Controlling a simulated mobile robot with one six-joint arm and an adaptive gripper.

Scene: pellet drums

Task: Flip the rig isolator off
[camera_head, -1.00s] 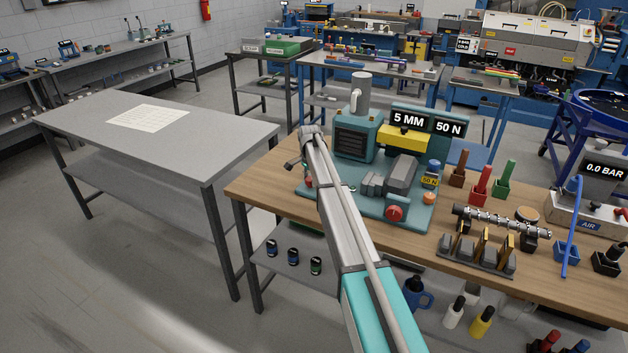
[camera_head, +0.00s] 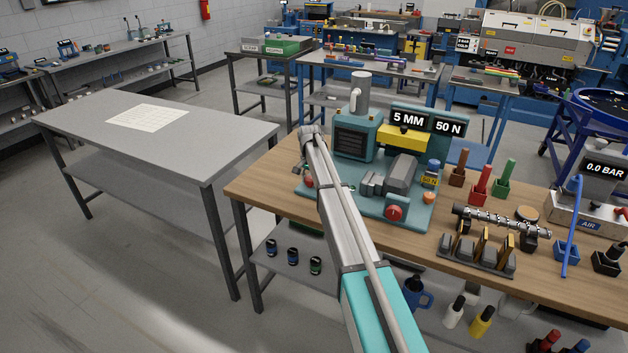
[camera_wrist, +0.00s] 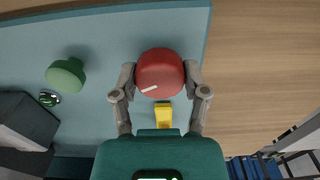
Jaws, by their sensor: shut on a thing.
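The rig isolator appears to be the red round knob (camera_wrist: 160,72) with a short white, slightly slanted mark, near a corner of the rig's teal base plate (camera_wrist: 110,40). My gripper (camera_wrist: 160,78) has a finger against each side of the knob and is shut on it. In the head view, a small red part (camera_head: 309,182) shows at the plate's left end beside my arm's tip; my fingers are mostly hidden there. A yellow part (camera_wrist: 163,115) lies just below the knob in the wrist view.
A green button (camera_wrist: 66,73) and a dark block (camera_wrist: 27,120) are left of the knob. Another red knob (camera_head: 395,213) is at the rig's front. Bare wooden bench (camera_wrist: 260,60) lies right of the plate. The grey table (camera_head: 220,150) at left holds only a paper sheet.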

